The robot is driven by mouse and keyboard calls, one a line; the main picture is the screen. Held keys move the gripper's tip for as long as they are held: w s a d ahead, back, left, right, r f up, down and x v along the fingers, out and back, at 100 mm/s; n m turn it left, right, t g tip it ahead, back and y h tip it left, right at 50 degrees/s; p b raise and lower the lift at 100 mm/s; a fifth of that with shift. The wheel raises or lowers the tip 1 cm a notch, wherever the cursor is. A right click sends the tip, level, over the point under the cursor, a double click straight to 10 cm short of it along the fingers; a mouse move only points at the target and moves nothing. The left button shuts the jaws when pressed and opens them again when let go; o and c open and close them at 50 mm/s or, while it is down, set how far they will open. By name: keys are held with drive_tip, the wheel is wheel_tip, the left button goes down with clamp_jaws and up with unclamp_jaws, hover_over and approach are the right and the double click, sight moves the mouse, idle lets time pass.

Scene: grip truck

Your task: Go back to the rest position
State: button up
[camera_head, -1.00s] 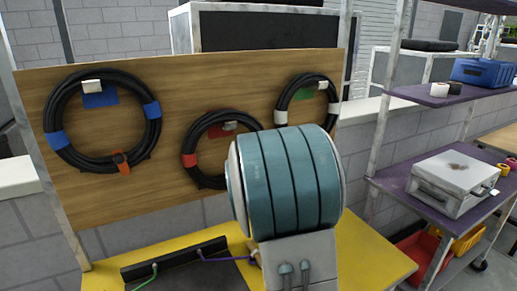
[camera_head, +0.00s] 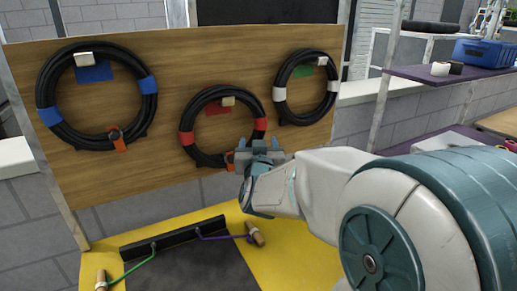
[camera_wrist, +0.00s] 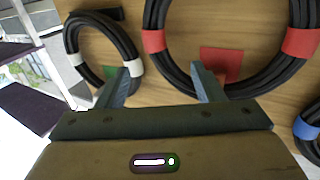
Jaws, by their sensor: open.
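My gripper (camera_head: 260,148) is open with nothing between its fingers. In the head view it is in front of the wooden board, by the lower right edge of the red-banded cable coil (camera_head: 187,138); I cannot tell the gap. In the wrist view my two fingers (camera_wrist: 168,80) point at the board between the red-banded coil (camera_wrist: 157,41) and the white-banded coil (camera_wrist: 136,66). My arm covers the lower right of the head view.
The wooden board (camera_head: 110,185) also bears a blue-banded coil (camera_head: 49,116) and the white-banded coil (camera_head: 280,94). Below is a yellow table (camera_head: 198,222) with a black bar (camera_head: 175,237) and green and purple cords. A purple shelf (camera_head: 415,74) with a blue box (camera_head: 485,52) stands right.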

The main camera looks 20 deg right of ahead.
drive_tip(key=s+a+f+n+g+y, duration=0.45)
drive_tip(key=s+a+f+y, duration=0.3)
drive_tip(key=a, duration=0.35)
drive_tip(key=s+a+f+g, duration=0.1)
drive_tip(key=s+f+g, duration=0.2)
drive_tip(key=s, duration=0.5)
drive_tip(key=s+a+f+g, duration=0.1)
drive_tip(key=s+f+g, duration=0.2)
drive_tip(key=s+g, duration=0.3)
drive_tip(key=shift+s+f, duration=0.2)
drive_tip(key=shift+s, duration=0.65)
